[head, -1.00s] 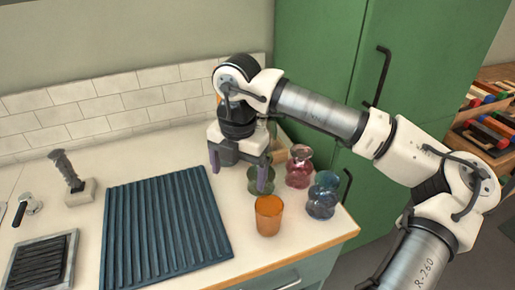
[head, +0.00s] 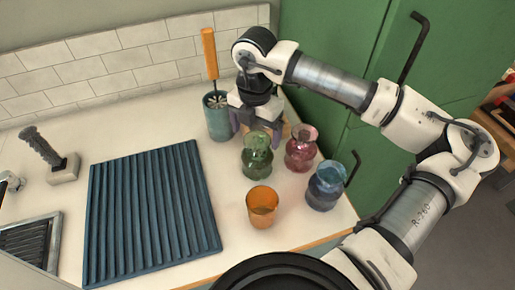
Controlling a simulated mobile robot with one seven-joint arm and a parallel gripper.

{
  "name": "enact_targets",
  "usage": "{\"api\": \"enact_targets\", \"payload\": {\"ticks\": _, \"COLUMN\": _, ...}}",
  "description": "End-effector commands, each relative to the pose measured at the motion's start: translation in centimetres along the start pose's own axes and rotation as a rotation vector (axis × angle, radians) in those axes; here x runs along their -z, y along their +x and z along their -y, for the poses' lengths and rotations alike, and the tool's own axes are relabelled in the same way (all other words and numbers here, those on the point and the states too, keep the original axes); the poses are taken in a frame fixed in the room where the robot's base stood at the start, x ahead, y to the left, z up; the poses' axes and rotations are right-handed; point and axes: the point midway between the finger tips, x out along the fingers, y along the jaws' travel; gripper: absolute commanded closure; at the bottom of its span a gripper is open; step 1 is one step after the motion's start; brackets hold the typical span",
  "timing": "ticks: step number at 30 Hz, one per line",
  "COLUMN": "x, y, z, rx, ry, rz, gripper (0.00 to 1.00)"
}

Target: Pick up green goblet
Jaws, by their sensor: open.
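The green goblet (head: 257,158) is a clear green glass standing upright on the white counter, between the ribbed mat and the red glass. My gripper (head: 258,130) points down just behind the goblet, with its purple fingers apart. The goblet's top overlaps the gripper in the picture, so I cannot tell the exact gap between them. Nothing shows held in the fingers, and the right finger is partly hidden.
A red glass (head: 301,150), a blue glass (head: 325,187) and an orange cup (head: 262,207) stand close by. A teal holder (head: 217,116) with an orange-handled brush is behind left. The blue ribbed mat (head: 150,215) lies left. A green cabinet (head: 440,60) borders the counter.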

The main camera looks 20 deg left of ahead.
Motion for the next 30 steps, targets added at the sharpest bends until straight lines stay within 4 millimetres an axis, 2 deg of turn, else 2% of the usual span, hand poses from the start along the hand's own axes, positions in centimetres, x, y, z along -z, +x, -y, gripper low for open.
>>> {"api": "enact_targets", "payload": {"ticks": 10, "x": 0.1, "y": 2.8, "z": 0.1, "rx": -0.001, "ry": -0.001, "rz": -0.004, "gripper": 0.12}}
{"api": "enact_targets", "payload": {"ticks": 18, "x": -0.1, "y": 6.4, "z": 0.3, "rx": -0.001, "ry": 0.0, "rz": -0.002, "gripper": 0.12}}
{"api": "enact_targets", "payload": {"ticks": 26, "x": -0.1, "y": 6.9, "z": 0.3, "rx": -0.001, "ry": -0.001, "rz": 0.0, "gripper": 0.12}}
{"api": "enact_targets", "payload": {"ticks": 30, "x": -0.1, "y": 6.9, "z": 0.3, "rx": 0.0, "ry": -0.001, "rz": 0.001, "gripper": 0.28}}
